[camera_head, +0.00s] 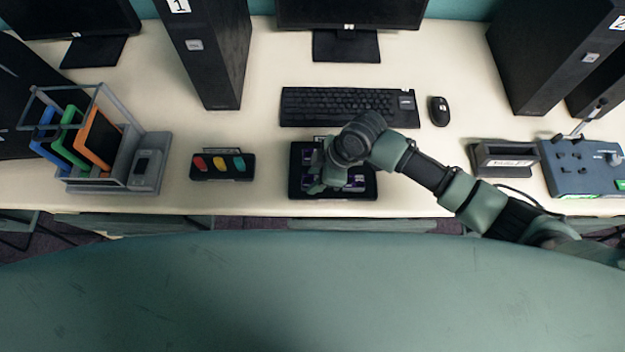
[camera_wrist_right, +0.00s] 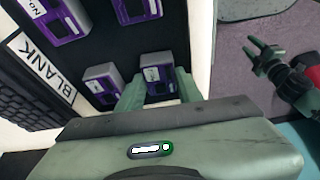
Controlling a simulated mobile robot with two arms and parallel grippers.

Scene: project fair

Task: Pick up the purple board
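Several purple boards lie in a black tray (camera_head: 373,186) at the front middle of the desk. In the right wrist view they include one at the upper middle (camera_wrist_right: 147,10), one at the upper left (camera_wrist_right: 66,22) and one at the lower left (camera_wrist_right: 99,84). My right gripper (camera_head: 322,180) is down over the tray. In the right wrist view its two fingers (camera_wrist_right: 159,85) stand either side of one purple board (camera_wrist_right: 160,91); whether they press on it I cannot tell. My left gripper (camera_wrist_right: 257,45) shows there over the floor, fingers apart and empty.
A keyboard (camera_head: 345,106) lies just behind the tray, with a mouse (camera_head: 439,111) to its right. A tray of coloured pieces (camera_head: 223,166) is to the left, beside a grey rack (camera_head: 125,160). A black holder (camera_head: 503,158) and blue box (camera_head: 580,170) stand right.

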